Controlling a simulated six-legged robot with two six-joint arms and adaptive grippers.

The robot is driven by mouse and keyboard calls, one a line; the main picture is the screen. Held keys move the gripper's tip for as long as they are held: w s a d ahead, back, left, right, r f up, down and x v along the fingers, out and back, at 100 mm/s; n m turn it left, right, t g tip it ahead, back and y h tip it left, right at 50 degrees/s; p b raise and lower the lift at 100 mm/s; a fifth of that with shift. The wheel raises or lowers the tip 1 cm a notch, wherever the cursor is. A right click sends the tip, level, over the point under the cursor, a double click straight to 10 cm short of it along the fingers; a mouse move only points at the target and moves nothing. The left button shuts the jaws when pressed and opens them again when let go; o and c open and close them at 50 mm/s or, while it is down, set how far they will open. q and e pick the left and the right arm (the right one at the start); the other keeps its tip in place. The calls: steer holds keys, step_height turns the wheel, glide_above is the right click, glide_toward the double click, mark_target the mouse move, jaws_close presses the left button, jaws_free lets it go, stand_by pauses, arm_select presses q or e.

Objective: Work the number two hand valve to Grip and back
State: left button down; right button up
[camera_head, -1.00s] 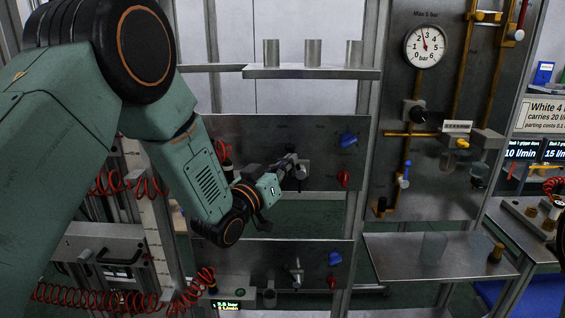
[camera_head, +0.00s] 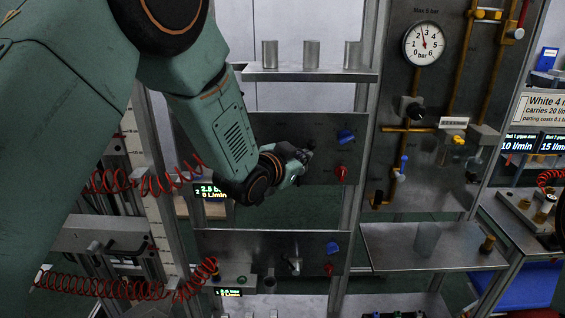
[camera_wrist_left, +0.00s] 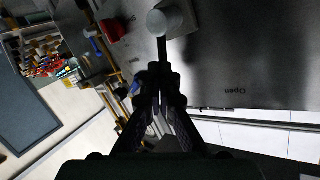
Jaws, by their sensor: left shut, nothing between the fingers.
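The upper grey valve panel (camera_head: 238,133) carries a blue knob (camera_head: 346,135) and a red knob (camera_head: 342,173) on its right. My left gripper (camera_head: 305,156) is shut and empty in front of this panel, left of the knobs, and hides the hand valve there. In the left wrist view a lever with a pale round end (camera_wrist_left: 166,20) lies just beyond my closed fingertips (camera_wrist_left: 160,70). I cannot tell whether they touch it. The word "Open" shows upside down on the panel. A display reading 2 and 2.5 (camera_head: 211,193) glows below the upper panel. My right gripper is not in view.
A lower panel (camera_head: 240,242) has a similar hand valve (camera_head: 294,262) and knobs. A shelf (camera_head: 310,75) with three metal cylinders stands above. A gauge panel (camera_head: 450,100) with pipes is to the right. Red coiled hoses (camera_head: 125,185) hang at the left.

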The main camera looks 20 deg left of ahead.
arm_select(q)
steer(key=shift+r, duration=0.15)
steer(key=v, duration=1.2)
steer(key=shift+f, duration=0.25)
steer(key=s+a+f+n+g+y+b, duration=0.1)
steer(key=s+f+n+g+b, duration=0.2)
steer(key=f, duration=0.7)
steer(key=s+a+f+n+g+y+b, duration=0.15)
steer(key=s+f, duration=0.35)
steer(key=f, duration=0.5)
steer(key=s+a+f+n+g+y+b, duration=0.1)
steer(key=s+f+n+g+b, duration=0.25)
steer(key=f, duration=0.65)
steer(key=s+a+f+g+b, duration=0.1)
steer(key=s+f+g+b, duration=0.5)
steer(key=s+f, duration=1.9)
steer(key=f+b, duration=0.1)
steer(key=b, duration=0.4)
steer(key=shift+s+a+g, duration=0.15)
steer(key=shift+s+g, duration=0.15)
steer(key=shift+s, duration=0.1)
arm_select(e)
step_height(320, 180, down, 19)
arm_select(q)
steer(key=shift+y, duration=0.25)
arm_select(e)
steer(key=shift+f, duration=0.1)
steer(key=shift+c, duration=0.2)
